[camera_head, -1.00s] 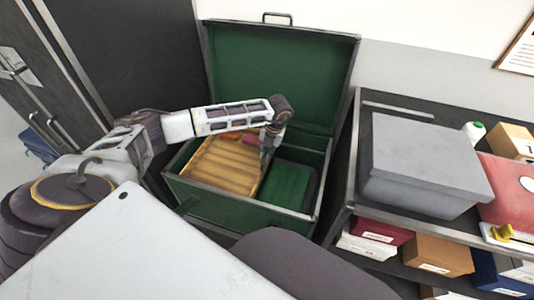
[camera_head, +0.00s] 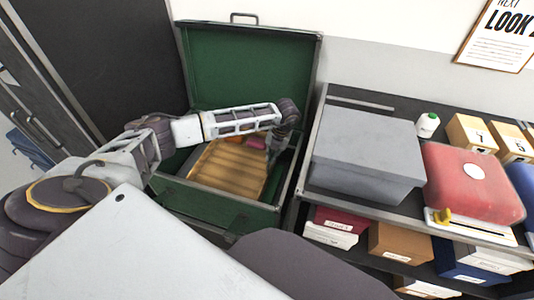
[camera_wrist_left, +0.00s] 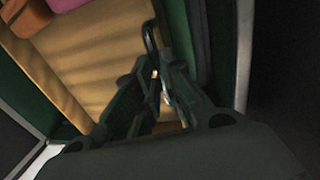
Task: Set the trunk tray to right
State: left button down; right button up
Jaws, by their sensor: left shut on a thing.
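The trunk tray (camera_head: 225,172) is a yellow-brown slatted tray inside the open green trunk (camera_head: 205,205). My left gripper (camera_head: 272,154) reaches over the trunk to the tray's right edge. In the left wrist view the gripper (camera_wrist_left: 160,88) is shut on the tray's thin metal loop handle (camera_wrist_left: 151,38). The tray's bare floor (camera_wrist_left: 95,60) shows there, with pink and orange items at its far end. My right gripper is not in view.
The trunk's lid (camera_head: 250,70) stands open at the back. A shelf unit to the right carries a grey box (camera_head: 365,150), a red case (camera_head: 470,185) and a white bottle (camera_head: 428,124), with several boxes below. A dark cabinet (camera_head: 120,60) stands at left.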

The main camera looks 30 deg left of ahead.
pick_arm(q)
jog(key=shift+w+d, duration=0.25)
jog(key=shift+d, duration=0.65)
jog(key=shift+w+d, duration=0.2)
jog(key=shift+d, duration=0.65)
jog(key=c, duration=1.5)
grip_release()
jog(key=shift+r, duration=0.1)
jog(key=shift+w+d+r, duration=0.1)
jog(key=shift+d+r, duration=0.3)
jog(key=shift+r, duration=1.55)
jog(key=shift+w+d+r, duration=0.1)
jog(key=shift+d+r, duration=0.25)
jog(key=shift+r, duration=1.55)
jog(key=shift+w+d+r, duration=0.1)
jog(key=shift+d+r, duration=0.3)
jog(key=shift+r, duration=1.55)
